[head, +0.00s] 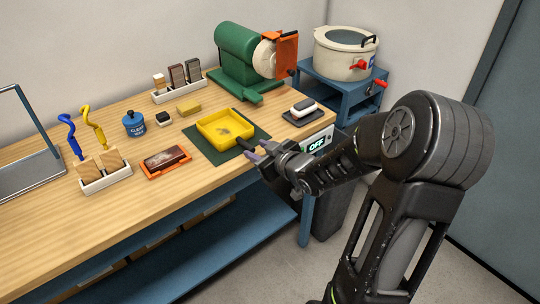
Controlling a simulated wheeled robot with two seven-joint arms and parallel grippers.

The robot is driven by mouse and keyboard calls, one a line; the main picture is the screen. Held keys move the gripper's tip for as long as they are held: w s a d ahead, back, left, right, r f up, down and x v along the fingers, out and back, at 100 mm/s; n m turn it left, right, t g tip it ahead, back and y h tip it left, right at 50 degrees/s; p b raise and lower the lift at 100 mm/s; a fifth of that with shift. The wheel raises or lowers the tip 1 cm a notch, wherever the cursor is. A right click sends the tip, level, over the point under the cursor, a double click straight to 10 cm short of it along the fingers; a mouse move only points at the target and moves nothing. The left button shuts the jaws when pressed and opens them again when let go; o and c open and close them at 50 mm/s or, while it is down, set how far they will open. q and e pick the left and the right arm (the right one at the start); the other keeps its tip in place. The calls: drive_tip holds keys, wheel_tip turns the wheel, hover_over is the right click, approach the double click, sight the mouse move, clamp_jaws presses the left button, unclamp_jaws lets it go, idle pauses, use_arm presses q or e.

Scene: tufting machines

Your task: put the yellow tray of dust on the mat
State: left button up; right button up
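The yellow tray (206,133) is a shallow square tray with a patch of grey-brown dust (228,130) inside. It sits level on the dark green mat (207,149) on the wooden bench, and the mat shows around its left, front and right sides. My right gripper (248,149) is at the tray's near right corner, above the mat's edge. Its two fingertips are apart and nothing shows between them. I cannot tell whether a finger touches the tray rim. My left gripper is out of view.
An orange-framed tray (166,161) lies left of the mat, with a blue jar (134,124) and yellow block (189,108) behind. A stone on a dark holder (301,109) is to the right. A green grinder (240,60) stands behind. The front left bench (60,235) is clear.

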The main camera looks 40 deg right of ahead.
drive_tip(key=v, duration=0.6)
drive_tip(key=shift+s+r, duration=0.2)
drive_tip(key=shift+s, duration=0.15)
drive_tip(key=a+f+m+g+y, duration=0.2)
drive_tip(key=a+f+g+y, duration=0.25)
drive_tip(key=a+f, duration=1.4)
drive_tip(key=s+a+f+m+g, duration=0.1)
drive_tip(key=s+a+f+g, duration=0.7)
drive_tip(key=s+a+f, duration=0.8)
drive_tip(key=shift+s+a+f+y, duration=0.2)
drive_tip(key=shift+s+y, duration=0.25)
drive_tip(key=shift+s, duration=0.45)
